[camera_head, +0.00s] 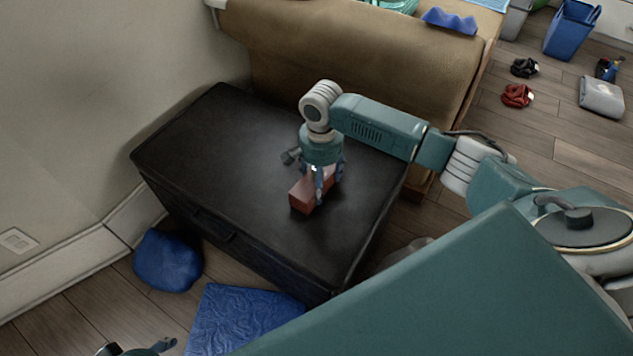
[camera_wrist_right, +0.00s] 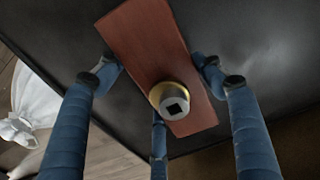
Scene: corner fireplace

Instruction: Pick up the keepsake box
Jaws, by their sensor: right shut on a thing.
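The keepsake box (camera_head: 302,197) is a small reddish-brown block at the front right part of a black chest's top (camera_head: 225,165). My right gripper (camera_head: 322,186) reaches down over it from above and is shut on it. In the right wrist view the box (camera_wrist_right: 150,45) lies lengthwise between the blue fingers, with fingertips against its two long sides. I cannot tell whether the box touches the chest top or is slightly above it. My left gripper (camera_head: 140,349) shows only partly at the bottom left edge, away from the box; its opening is unclear.
A blue bag-like thing (camera_head: 167,261) and a blue crinkled sheet (camera_head: 240,318) lie on the floor before the chest. A brown-covered bench (camera_head: 360,55) stands behind it. Dark and red bundles, a grey folded thing and a blue bin (camera_head: 570,30) are at the upper right.

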